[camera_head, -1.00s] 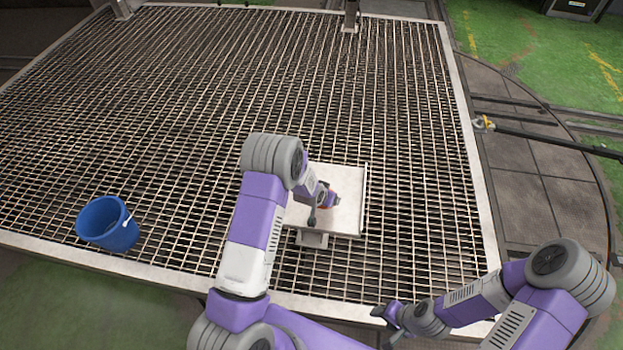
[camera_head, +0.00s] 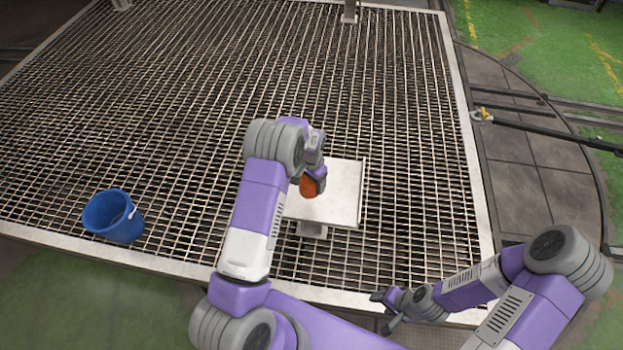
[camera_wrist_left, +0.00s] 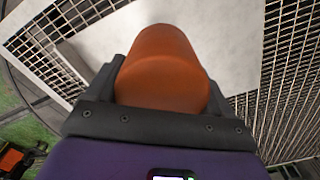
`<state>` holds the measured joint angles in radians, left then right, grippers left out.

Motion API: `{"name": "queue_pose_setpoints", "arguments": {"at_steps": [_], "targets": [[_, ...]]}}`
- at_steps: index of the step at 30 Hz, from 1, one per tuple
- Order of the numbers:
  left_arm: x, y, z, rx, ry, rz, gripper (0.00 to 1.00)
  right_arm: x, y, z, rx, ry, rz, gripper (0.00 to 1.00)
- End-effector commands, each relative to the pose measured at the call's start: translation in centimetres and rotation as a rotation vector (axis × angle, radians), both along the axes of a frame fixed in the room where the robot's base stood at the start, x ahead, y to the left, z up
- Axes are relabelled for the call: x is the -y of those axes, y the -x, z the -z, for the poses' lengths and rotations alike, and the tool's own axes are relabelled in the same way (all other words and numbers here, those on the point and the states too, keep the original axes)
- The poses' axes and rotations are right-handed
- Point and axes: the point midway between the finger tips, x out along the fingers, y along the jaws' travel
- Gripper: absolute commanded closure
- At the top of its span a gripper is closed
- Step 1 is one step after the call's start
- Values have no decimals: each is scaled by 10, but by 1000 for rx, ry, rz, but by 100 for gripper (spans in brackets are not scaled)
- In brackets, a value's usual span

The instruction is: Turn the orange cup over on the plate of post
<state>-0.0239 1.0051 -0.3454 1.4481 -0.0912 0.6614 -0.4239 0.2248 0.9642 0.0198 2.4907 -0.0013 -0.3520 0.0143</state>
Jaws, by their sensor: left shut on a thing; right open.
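The orange cup (camera_head: 308,187) is in my left gripper (camera_head: 314,176), over the left part of the white plate (camera_head: 340,190) of the post. In the left wrist view the cup (camera_wrist_left: 163,70) sits between the two dark fingers of the gripper (camera_wrist_left: 162,92), with the pale plate (camera_wrist_left: 95,25) behind it. I cannot tell whether the cup touches the plate or which end is its mouth. My left arm hides part of the plate's left side. My right gripper (camera_head: 386,308) is open and empty, low near the front edge of the grating, apart from the plate.
A blue bucket (camera_head: 113,216) stands on the metal grating (camera_head: 190,110) at the left. A short stand (camera_head: 312,230) shows under the plate's front edge. The pale frame (camera_head: 478,190) borders the grating at the right. The grating behind the plate is clear.

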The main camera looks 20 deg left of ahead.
Motion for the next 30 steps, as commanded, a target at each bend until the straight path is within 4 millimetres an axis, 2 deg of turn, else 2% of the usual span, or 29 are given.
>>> {"name": "queue_pose_setpoints", "arguments": {"at_steps": [14, 21, 30], "targets": [[0, 0, 59, 0, -1, 0, 55, 0, 0, 32, 0, 0, 0, 47], [0, 0, 88, 1, 0, -2, 55, 0, 0, 59, 0, 0, 0, 47], [0, 0, 96, 1, 0, -2, 55, 0, 0, 66, 0, 0, 0, 47]]}}
